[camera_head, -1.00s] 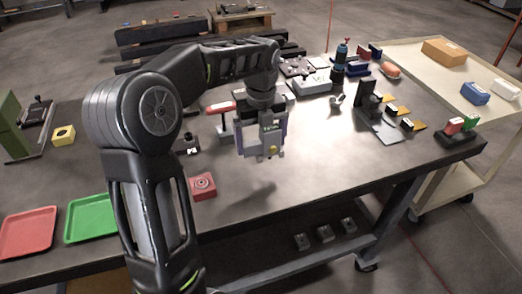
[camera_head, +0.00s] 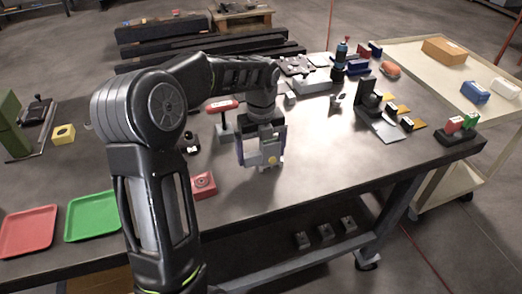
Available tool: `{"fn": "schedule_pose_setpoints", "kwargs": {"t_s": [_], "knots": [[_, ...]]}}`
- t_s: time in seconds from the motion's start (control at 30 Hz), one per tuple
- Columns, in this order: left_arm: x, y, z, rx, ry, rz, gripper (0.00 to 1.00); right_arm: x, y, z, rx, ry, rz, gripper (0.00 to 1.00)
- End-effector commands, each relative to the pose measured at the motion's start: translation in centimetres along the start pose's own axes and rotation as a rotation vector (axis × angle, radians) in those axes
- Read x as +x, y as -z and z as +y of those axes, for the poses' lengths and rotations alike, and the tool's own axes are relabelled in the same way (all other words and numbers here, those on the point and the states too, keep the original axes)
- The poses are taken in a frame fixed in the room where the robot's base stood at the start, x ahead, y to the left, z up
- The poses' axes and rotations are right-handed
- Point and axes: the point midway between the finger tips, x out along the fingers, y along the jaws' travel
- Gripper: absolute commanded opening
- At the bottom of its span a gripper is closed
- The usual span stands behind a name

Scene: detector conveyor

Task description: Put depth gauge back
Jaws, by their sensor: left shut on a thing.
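My left gripper (camera_head: 262,155) is shut over the middle of the dark workbench (camera_head: 300,160), pointing down. Between its bluish fingers is a grey piece with a yellow round knob (camera_head: 272,160), which appears to be the depth gauge. The fingers hide much of it, and I cannot tell whether its lower end touches the bench. A grey stand with a red top (camera_head: 222,106) is just left of the gripper. My right gripper is not in view.
A red block (camera_head: 203,184) sits left of and nearer than the gripper. Green (camera_head: 92,216) and red (camera_head: 28,230) trays lie at the front left. A black fixture with a grey base (camera_head: 383,130) stands right.

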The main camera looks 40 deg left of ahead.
Motion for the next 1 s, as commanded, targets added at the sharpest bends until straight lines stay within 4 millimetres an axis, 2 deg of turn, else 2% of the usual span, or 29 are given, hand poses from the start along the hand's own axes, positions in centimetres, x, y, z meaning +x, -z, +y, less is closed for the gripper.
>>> {"fn": "schedule_pose_setpoints", "kwargs": {"t_s": [0.07, 0.1, 0.17, 0.43, 0.6, 0.67, 0.87, 1.0], "knots": [[0.2, 0.0, 0.0, 0.000, 0.000, -0.001, 0.25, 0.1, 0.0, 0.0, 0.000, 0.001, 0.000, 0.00], [0.3, 0.0, 0.0, 0.000, -0.001, 0.001, 0.96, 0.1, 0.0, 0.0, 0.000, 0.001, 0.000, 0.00], [0.2, 0.0, 0.0, 0.000, -0.001, 0.001, 1.00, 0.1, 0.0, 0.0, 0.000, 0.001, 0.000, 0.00], [0.1, 0.0, 0.0, 0.000, -0.001, 0.000, 1.00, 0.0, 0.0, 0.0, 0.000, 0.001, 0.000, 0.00], [-1.3, 0.0, 0.0, 0.000, 0.000, 0.000, 1.00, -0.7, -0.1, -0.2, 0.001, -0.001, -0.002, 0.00], [-1.7, -0.1, -0.1, 0.000, 0.001, -0.002, 1.00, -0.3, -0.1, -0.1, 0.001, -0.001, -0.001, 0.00], [-5.6, -0.1, -0.1, 0.001, 0.002, -0.003, 1.00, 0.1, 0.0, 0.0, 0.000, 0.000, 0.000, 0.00], [-8.9, -0.1, -0.1, 0.000, 0.003, -0.003, 1.00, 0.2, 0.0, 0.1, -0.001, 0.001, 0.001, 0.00]]}}
